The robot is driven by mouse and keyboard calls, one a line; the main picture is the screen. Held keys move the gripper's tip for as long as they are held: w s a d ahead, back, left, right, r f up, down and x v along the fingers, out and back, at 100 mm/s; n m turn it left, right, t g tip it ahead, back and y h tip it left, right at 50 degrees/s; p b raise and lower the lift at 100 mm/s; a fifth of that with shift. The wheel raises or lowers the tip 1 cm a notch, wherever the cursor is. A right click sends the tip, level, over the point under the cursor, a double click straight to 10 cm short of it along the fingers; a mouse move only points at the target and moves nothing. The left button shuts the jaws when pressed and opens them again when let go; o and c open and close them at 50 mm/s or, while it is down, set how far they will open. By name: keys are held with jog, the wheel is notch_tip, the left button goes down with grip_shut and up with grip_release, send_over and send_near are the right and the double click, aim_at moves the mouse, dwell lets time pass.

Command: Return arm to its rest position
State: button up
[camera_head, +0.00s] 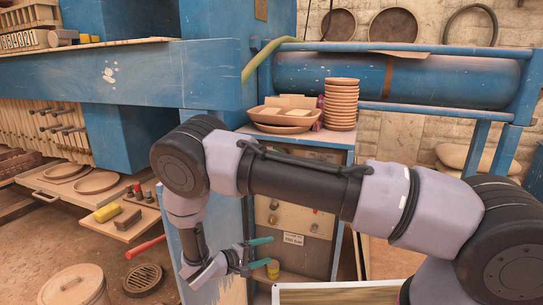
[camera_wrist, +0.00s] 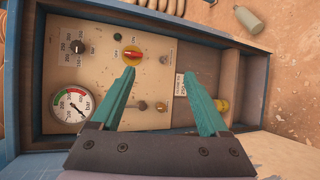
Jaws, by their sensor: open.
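My gripper (camera_head: 259,254) is at the end of my bent arm, in front of the blue control cabinet (camera_head: 335,235). Its two teal fingers are apart and nothing is between them. In the wrist view my gripper (camera_wrist: 163,92) points at the cabinet's panel, which appears turned sideways. The panel carries a gauge (camera_wrist: 73,105), a red-and-yellow knob (camera_wrist: 132,55) and a black dial (camera_wrist: 77,47). A yellow item (camera_wrist: 222,105) sits in the compartment beside the panel, near the right fingertip. I cannot tell whether the fingers touch anything.
A stack of clay-coloured plates (camera_head: 341,103) and a tray (camera_head: 285,114) stand on the cabinet top. A blue tank (camera_head: 440,80) lies behind. At left are an open drawer (camera_head: 85,187), a small shelf (camera_head: 122,220) and a lidded bin (camera_head: 75,287). A bottle (camera_wrist: 249,20) lies on the floor.

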jog(key=w+d+r+m+g+y, duration=0.1)
jog(key=d+r+m+g+y, duration=0.3)
jog(key=r, duration=0.6)
jog(key=d+r+m+g, duration=0.2)
jog(key=d+r, duration=0.4)
jog(key=r, duration=0.4)
jog(key=w+d+r+m+g+y, duration=0.1)
jog(key=d+r+m+g+y, duration=0.3)
jog(key=r, duration=0.7)
jog(key=s+d+r+m+t+y, duration=0.2)
jog(key=s+d+r+t, duration=0.2)
jog(key=s+d+r, duration=0.2)
jog(key=s+d+r+m+t+y, duration=0.2)
jog(key=s+d+r+t+y, duration=0.1)
jog(key=s+d+r, duration=0.4)
jog(key=s+r, duration=0.3)
jog(key=r, duration=0.4)
jog(key=shift+s+t+y, duration=0.15)
jog(key=shift+t+y, duration=0.15)
jog(key=shift+t, duration=0.1)
jog(key=shift+r, duration=0.1)
